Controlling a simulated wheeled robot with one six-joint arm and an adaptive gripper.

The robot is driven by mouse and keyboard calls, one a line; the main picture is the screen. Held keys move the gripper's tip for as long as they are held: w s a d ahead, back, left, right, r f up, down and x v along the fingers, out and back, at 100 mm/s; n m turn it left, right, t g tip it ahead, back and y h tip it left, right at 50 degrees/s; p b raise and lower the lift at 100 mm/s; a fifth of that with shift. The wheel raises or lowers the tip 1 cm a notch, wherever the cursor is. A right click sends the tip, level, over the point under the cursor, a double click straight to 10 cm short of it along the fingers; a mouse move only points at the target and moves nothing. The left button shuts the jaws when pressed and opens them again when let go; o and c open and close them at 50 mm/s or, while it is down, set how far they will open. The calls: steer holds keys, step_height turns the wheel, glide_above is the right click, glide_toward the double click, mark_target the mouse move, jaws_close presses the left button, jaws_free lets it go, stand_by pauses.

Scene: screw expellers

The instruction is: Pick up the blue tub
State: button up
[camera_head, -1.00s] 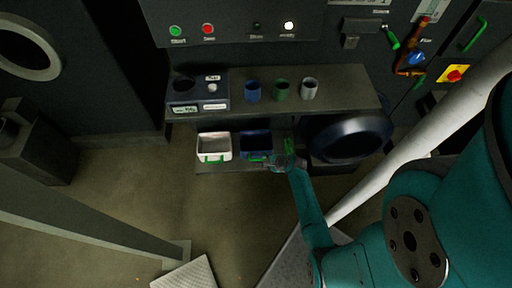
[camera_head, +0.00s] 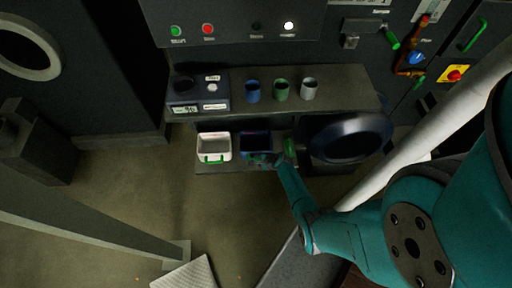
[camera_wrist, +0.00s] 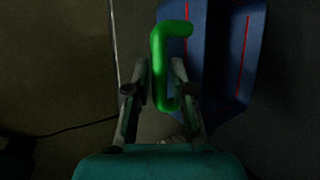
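The blue tub (camera_head: 256,142) sits on the lower shelf, to the right of the white tub. In the wrist view the tub (camera_wrist: 226,58) fills the upper right, with red lines on its surface and a green handle (camera_wrist: 158,68). My gripper (camera_wrist: 159,68) is open there, with one finger on each side of the lower part of the handle. Contact between fingers and handle cannot be told. In the head view my gripper (camera_head: 266,160) is at the tub's front, small and dark, and hides part of the handle.
The white tub (camera_head: 214,146) with a green handle stands close on the left. A green object (camera_head: 289,146) and a large dark round part (camera_head: 350,138) are to the right. Blue, green and grey cups stand on the shelf (camera_head: 350,92) above.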

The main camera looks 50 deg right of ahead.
steer(key=shift+w+f, duration=0.35)
steer(key=shift+f, duration=0.1)
jaws_close()
steer(key=shift+d, duration=0.1)
steer(key=shift+r, duration=0.15)
